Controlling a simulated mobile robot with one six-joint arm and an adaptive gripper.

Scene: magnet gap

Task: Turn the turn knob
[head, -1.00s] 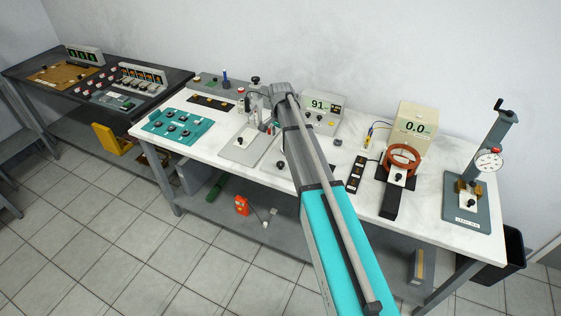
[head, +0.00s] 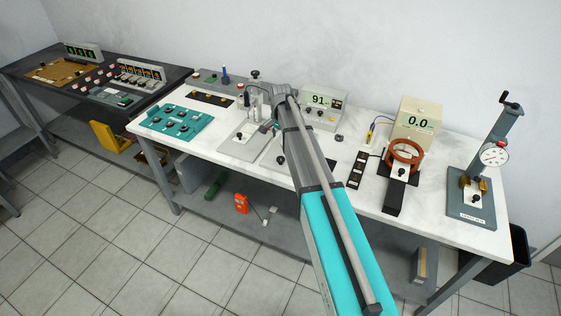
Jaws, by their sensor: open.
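My arm reaches over the white bench from the lower right. My gripper (head: 267,127) is small and partly hidden at its end, near the grey plates; it appears open, with nothing seen between its fingers. Several black knobs are in view, and I cannot tell which is the turn knob. One knob (head: 281,160) is on the plate beside my arm, below the gripper in the picture. Another knob (head: 239,136) is on the pale plate to the left. I cannot see the gripper touching either one.
A teal panel (head: 176,121) with several knobs lies at the left. A meter reading 91 (head: 322,101) stands behind the arm. A copper-coloured ring (head: 404,153) stands before a 0.0 display (head: 418,118). A press with a dial (head: 494,154) is at the right.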

